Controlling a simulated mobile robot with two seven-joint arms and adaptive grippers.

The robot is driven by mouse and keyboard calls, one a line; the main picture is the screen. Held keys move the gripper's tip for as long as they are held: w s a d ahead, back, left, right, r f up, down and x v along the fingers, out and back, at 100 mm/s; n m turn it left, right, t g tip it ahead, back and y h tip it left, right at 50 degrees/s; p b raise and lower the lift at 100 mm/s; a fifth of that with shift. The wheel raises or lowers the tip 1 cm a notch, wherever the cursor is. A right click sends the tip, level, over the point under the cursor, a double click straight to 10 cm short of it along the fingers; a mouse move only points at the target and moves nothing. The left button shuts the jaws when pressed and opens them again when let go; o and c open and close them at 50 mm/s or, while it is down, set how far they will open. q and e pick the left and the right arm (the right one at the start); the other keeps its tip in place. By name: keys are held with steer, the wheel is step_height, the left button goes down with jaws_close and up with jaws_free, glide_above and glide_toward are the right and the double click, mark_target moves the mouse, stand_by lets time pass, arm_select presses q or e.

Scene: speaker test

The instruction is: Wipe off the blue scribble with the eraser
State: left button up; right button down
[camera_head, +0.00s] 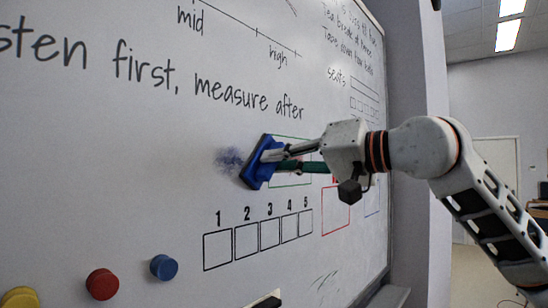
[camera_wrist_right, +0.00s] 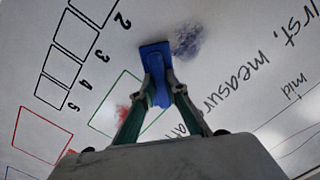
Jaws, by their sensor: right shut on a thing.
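The blue scribble (camera_head: 230,159) is a faint, smudged blue patch on the whiteboard (camera_head: 120,150). It also shows in the right wrist view (camera_wrist_right: 187,42), beside the eraser. The blue eraser (camera_head: 258,163) is against or very close to the board, just right of the scribble in the head view; its pad also shows in the right wrist view (camera_wrist_right: 154,52). My right gripper (camera_head: 277,160) is shut on the eraser's blue handle. Its two fingers pinch the handle in the right wrist view (camera_wrist_right: 160,95). My left gripper is out of view.
Yellow (camera_head: 20,297), red (camera_head: 102,284) and blue (camera_head: 164,267) round magnets sit low on the board. A row of numbered boxes (camera_head: 258,240) is below the eraser. A red outlined box (camera_head: 336,212) and handwriting (camera_head: 195,85) are nearby. The board's right edge meets a wall.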

steer(key=shift+s+a+f+b, duration=0.1)
steer(key=shift+s+a+b, duration=1.05)
steer(key=shift+s+a, duration=0.85)
steer(key=shift+s+a+b, duration=0.7)
steer(key=shift+s+a, duration=1)
steer(key=shift+a, duration=0.05)
steer(key=shift+s+d, duration=0.1)
steer(key=shift+f+b+v, duration=0.2)
steer(key=shift+b+v, duration=0.5)
steer(key=shift+v, duration=2.1)
steer(key=shift+s+r, duration=0.1)
steer(key=shift+s, duration=0.15)
